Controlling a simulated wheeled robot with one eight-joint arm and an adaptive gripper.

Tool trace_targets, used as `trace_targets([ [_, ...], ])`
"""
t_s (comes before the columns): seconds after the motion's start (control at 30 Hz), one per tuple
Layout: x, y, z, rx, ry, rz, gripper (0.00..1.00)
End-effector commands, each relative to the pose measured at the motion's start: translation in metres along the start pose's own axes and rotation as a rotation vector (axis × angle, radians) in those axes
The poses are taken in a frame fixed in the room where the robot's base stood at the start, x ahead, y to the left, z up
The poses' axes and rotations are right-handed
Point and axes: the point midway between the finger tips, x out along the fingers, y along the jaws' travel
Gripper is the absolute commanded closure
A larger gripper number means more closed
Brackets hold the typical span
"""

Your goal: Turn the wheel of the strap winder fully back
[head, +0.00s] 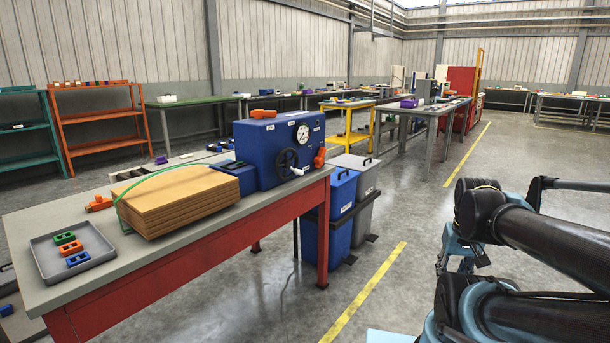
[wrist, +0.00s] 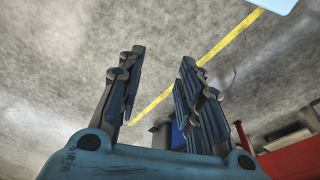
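A blue box-shaped machine (head: 277,151) stands on the red-framed workbench (head: 50,267). It carries a dark handwheel (head: 287,162) on its front, a round white gauge (head: 303,134) and orange handles (head: 320,157). I take this machine to be the strap winder. A green strap (head: 158,174) arches over a stack of brown boards (head: 180,198) to its left. My gripper (wrist: 160,85) is open and empty above the floor in the wrist view. In the head view my arm is at the right, well apart from the bench and wheel.
A grey tray (head: 45,262) with small coloured blocks lies at the bench's near left end. Blue and grey bins (head: 343,195) stand at the bench's right end. A yellow line (head: 365,292) crosses the grey floor, which is clear between bench and arm.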

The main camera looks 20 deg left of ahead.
Motion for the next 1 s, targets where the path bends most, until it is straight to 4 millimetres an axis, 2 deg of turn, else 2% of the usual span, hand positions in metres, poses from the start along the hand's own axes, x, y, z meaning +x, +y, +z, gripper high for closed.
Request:
trace_targets([
  [0.2, 0.0, 0.0, 0.0, 0.0, 0.0, 0.0, 0.67],
  [0.23, 0.0, 0.0, 0.0, 0.0, 0.0, 0.0, 0.6],
  [0.33, -0.006, -0.002, 0.005, -0.008, 0.014, -0.008, 0.6],
  [0.43, -0.008, -0.011, -0.004, -0.038, 0.025, -0.038, 0.6],
  [0.57, -0.012, -0.033, -0.029, -0.117, 0.054, -0.117, 0.6],
  [1.0, -0.031, -0.132, -0.133, -0.43, 0.256, -0.44, 0.6],
])
